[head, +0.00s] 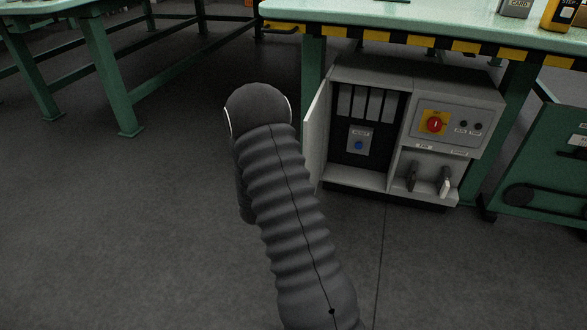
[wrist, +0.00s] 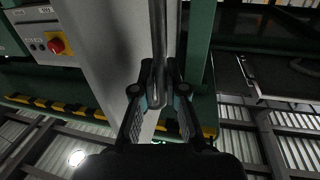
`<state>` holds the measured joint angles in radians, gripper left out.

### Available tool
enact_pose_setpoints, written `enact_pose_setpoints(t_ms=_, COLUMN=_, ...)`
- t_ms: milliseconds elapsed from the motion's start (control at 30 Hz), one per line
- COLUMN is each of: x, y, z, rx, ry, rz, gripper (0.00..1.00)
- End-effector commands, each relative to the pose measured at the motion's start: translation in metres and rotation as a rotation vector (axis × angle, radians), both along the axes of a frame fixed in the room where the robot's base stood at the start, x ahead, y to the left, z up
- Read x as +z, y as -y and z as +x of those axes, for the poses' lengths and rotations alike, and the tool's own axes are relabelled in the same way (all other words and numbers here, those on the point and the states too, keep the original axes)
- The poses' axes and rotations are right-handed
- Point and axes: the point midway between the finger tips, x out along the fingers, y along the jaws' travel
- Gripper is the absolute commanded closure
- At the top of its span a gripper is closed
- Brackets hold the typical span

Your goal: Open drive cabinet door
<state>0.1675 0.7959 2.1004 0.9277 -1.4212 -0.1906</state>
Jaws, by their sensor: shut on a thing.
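The grey drive cabinet (head: 455,160) stands under the green table. Its door (head: 316,135) is swung out at the left side and shows nearly edge-on in the head view. In the wrist view the door is a pale grey panel (wrist: 105,75), with a dark bar handle (wrist: 158,30) in front. My gripper (wrist: 160,88) is shut on this handle, one finger on each side. In the head view my arm hides the gripper and handle.
A red rotary switch on a yellow plate (head: 434,123) sits on the cabinet's right part, above two small levers (head: 428,178). The table edge (head: 425,42) with yellow-black stripes overhangs the cabinet. A green unit (head: 540,170) stands at right. The floor at left is clear.

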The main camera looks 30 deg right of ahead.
Motion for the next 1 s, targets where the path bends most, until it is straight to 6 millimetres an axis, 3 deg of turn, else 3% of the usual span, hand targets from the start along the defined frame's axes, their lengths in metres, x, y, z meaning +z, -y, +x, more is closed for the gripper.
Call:
enact_pose_setpoints(t_ms=733, x=0.0009, y=0.0035, z=0.0109, rx=-0.016, ry=0.002, rz=-0.001, gripper=1.0)
enact_pose_setpoints(t_ms=767, x=0.001, y=0.0035, z=0.0109, rx=-0.016, ry=0.002, rz=-0.001, gripper=0.82)
enact_pose_setpoints(t_ms=800, x=0.001, y=0.0033, z=0.011, rx=-0.016, ry=0.002, rz=-0.001, gripper=0.77)
enact_pose_setpoints(t_ms=1000, x=0.0006, y=0.001, z=0.0115, rx=-0.013, ry=0.001, rz=0.0, gripper=0.77)
